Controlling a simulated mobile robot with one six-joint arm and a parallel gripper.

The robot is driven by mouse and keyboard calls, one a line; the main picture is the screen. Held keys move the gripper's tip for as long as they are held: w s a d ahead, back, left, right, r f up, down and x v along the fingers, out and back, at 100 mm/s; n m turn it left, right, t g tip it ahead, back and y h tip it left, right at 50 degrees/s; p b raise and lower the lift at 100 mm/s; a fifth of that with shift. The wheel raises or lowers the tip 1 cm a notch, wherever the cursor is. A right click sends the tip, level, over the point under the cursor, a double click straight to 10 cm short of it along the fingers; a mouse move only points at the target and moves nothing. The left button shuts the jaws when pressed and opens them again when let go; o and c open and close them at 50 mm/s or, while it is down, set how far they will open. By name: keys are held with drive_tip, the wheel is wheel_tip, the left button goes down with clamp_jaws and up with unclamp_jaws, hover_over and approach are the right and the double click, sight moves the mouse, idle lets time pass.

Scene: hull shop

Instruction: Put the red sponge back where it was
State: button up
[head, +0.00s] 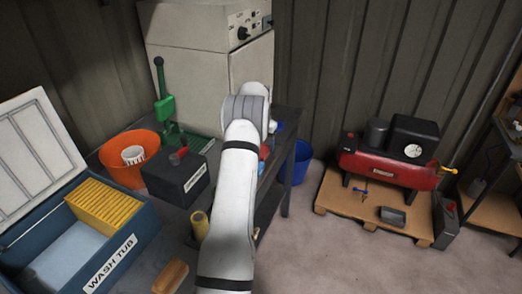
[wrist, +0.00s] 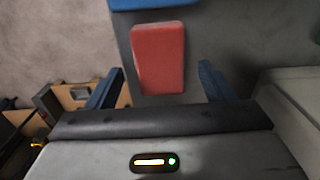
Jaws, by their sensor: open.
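The red sponge (wrist: 158,58) lies flat on a dark grey bench top (wrist: 204,38) in the wrist view. My gripper (wrist: 161,68) is open, with one blue finger to each side of the sponge in the picture. A gap shows between each finger and the sponge, and I cannot tell how far above it the fingers are. In the head view my arm covers most of this spot. A small red patch (head: 264,152) beside the arm may be the sponge.
A blue object (wrist: 152,4) sits just beyond the sponge. In the head view, a black box (head: 170,178), an orange bowl (head: 117,176), a yellow roll (head: 200,225) and the wash tub (head: 125,238) stand left of my arm. A blue bucket (head: 300,165) stands behind the bench.

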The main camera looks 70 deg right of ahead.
wheel_tip(320, 180, up, 9)
drive_tip(key=b, duration=0.2)
drive_tip(key=w+a+r+n, duration=0.2)
drive_tip(key=w+a+r, duration=0.3)
drive_tip(key=a, duration=0.4)
drive_tip(key=w+a+r+n, duration=0.2)
drive_tip(key=w+a+r, duration=0.1)
drive_tip(key=w+a, duration=0.45)
drive_tip(key=w+a+r+n, duration=0.3)
drive_tip(key=w+a+r, duration=0.2)
drive_tip(key=a, duration=0.5)
drive_tip(key=s+a+r+n+t, duration=0.1)
drive_tip(key=s+a+n, duration=0.15)
drive_tip(key=a, duration=1.15)
drive_tip(key=s+a+r+n+t, duration=0.1)
drive_tip(key=a+n, duration=0.3)
drive_tip(key=a, duration=1)
drive_tip(key=s+a+f+n, duration=0.2)
drive_tip(key=s+a, duration=0.4)
drive_tip(key=s+a+f+n+t, duration=0.1)
drive_tip(key=s+a+f+n, duration=0.1)
drive_tip(key=s+a, duration=0.4)
drive_tip(key=shift+a+f+n, duration=0.25)
drive_tip(key=shift+f+n, duration=0.1)
drive_tip(key=shift+f, duration=0.4)
drive_tip(key=shift+s, duration=0.1)
drive_tip(key=shift+c, duration=0.3)
